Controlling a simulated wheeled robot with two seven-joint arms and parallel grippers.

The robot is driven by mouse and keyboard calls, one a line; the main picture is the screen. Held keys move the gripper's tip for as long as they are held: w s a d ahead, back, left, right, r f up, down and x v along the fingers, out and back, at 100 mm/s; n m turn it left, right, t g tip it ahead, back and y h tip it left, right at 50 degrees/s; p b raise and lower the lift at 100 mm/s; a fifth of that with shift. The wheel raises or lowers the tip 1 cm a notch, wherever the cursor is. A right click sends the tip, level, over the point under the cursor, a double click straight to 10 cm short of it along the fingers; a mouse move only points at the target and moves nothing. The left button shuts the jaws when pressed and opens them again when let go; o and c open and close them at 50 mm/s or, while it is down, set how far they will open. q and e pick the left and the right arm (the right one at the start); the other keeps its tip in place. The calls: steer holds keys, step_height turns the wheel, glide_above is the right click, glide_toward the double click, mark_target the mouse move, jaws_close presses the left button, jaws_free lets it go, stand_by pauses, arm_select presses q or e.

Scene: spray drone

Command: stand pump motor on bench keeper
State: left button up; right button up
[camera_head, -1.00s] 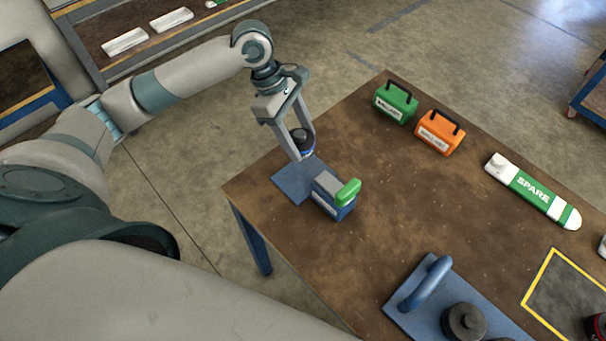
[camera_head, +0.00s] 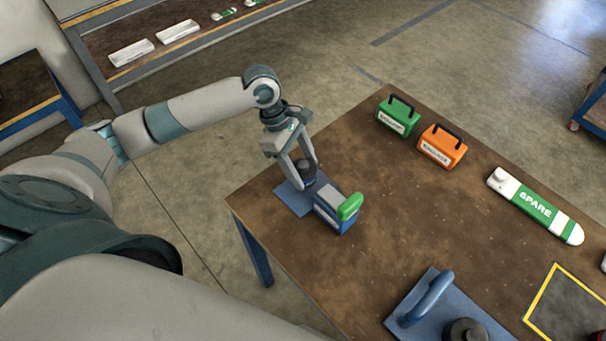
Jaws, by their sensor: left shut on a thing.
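The pump motor, a small dark cylinder (camera_head: 306,169), is between the fingers of my left gripper (camera_head: 305,175), which is shut on it. It is upright, over or on the blue plate of the bench keeper (camera_head: 287,199) at the table's near left corner. I cannot tell whether its base touches the plate. A blue-and-grey block with a green lever (camera_head: 349,207) stands at the plate's right side, just right of the motor. The fingers partly hide the motor. My right gripper is not in view.
A blue plate with a handle (camera_head: 428,300) lies near the front, beside a yellow-outlined square (camera_head: 570,315). The table's middle is clear.

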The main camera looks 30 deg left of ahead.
mark_target(303, 177)
arm_select(q)
steer(key=shift+f, duration=1.85)
steer(key=o, duration=1.5)
steer(key=shift+f, duration=0.1)
